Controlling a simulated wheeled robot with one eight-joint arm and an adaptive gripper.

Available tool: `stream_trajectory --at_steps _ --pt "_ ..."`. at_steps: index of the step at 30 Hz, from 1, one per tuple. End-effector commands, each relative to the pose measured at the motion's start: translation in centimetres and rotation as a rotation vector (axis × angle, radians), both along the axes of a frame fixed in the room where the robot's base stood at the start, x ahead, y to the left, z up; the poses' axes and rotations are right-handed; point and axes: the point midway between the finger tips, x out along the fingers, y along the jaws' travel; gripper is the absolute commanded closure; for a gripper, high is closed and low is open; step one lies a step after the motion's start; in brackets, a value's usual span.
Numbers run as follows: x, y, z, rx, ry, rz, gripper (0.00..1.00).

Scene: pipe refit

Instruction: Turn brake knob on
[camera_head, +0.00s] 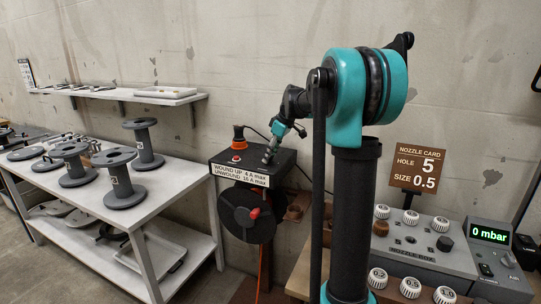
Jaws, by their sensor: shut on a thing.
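A black cable reel box (278,173) stands by the wall, with a white label reading "WOUND UP 4 A max, UNWOUND 16 A max". My gripper (269,156) points down at the right part of the box top. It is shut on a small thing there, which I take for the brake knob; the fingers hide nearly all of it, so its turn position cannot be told. An orange and black plug (239,138) stands upright at the back left of the top, with a small red button (236,159) in front.
The reel drum (247,218) with a red handle (254,213) hangs below the box. A white table (150,193) with grey spools is at left. A nozzle box (421,250) and a pressure unit reading 0 mbar (490,234) are at right.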

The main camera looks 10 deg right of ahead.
Motion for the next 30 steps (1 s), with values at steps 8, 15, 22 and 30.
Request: stream_trajectory --at_steps 8,15,22,30 --pt "-0.14 0.17 0.02 0.000 -0.001 -0.152 0.90" --pt "-0.21 0.30 0.05 0.000 -0.002 -0.370 0.90" --pt "-0.28 0.43 0.05 -0.001 -0.001 -0.587 0.90" --pt "-0.24 0.55 0.04 -0.002 -0.002 -0.843 0.90"
